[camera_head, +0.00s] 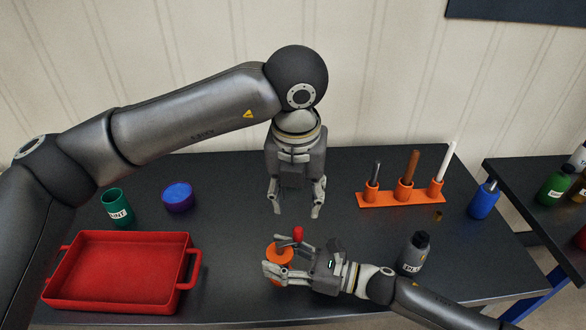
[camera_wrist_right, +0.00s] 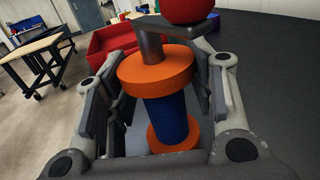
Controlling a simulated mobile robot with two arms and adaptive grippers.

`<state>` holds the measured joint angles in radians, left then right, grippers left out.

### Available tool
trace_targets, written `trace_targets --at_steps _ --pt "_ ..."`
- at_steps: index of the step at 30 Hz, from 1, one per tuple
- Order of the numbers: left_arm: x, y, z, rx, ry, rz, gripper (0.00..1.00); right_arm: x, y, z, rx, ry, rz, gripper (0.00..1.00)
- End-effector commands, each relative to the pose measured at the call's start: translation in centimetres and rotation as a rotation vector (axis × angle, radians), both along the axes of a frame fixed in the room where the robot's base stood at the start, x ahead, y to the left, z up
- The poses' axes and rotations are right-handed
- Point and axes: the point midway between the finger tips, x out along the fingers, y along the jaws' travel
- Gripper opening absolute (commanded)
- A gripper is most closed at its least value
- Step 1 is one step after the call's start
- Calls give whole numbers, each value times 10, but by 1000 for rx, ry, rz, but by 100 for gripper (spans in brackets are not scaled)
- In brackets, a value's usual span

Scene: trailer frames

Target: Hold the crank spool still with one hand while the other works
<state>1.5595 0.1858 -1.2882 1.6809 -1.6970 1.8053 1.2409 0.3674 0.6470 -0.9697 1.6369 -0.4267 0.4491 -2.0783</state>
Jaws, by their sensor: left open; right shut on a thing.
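The crank spool (camera_head: 280,252) stands upright on the dark table, front centre. In the right wrist view it shows orange flanges (camera_wrist_right: 155,68), a blue core (camera_wrist_right: 166,112), a grey crank arm and a red knob (camera_wrist_right: 187,8) on top. My right gripper (camera_head: 277,262) comes in from the right and is shut on the spool, a finger on either side of it. My left gripper (camera_head: 297,208) points down, open and empty, above and behind the spool. The red knob (camera_head: 298,234) shows below its fingers. The spool's lower part is mostly hidden in the head view.
A red tray (camera_head: 120,270) lies at the left, with a green cup (camera_head: 117,207) and a blue-purple round tub (camera_head: 178,197) behind it. An orange rack (camera_head: 402,198) holds upright tools. A grey bottle (camera_head: 413,254) stands close to my right arm; a blue bottle (camera_head: 484,200) stands farther right.

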Motion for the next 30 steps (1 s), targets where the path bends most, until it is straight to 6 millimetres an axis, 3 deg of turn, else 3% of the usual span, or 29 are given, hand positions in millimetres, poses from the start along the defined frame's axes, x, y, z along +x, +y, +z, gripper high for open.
trace_targets --at_steps 6,7,13,23,30 --pt "0 0 1 0 0 0 43 0 0 0 0 0 0 22" --pt "0 0 1 0 0 0 43 0 0 0 0 0 0 51" --pt "0 0 0 0 0 0 43 0 0 0 0 0 0 75" --pt "0 0 0 0 0 0 43 -1 -1 0 0 0 0 75" --pt "0 0 0 0 0 0 43 -13 -32 -2 -4 3 -2 75"
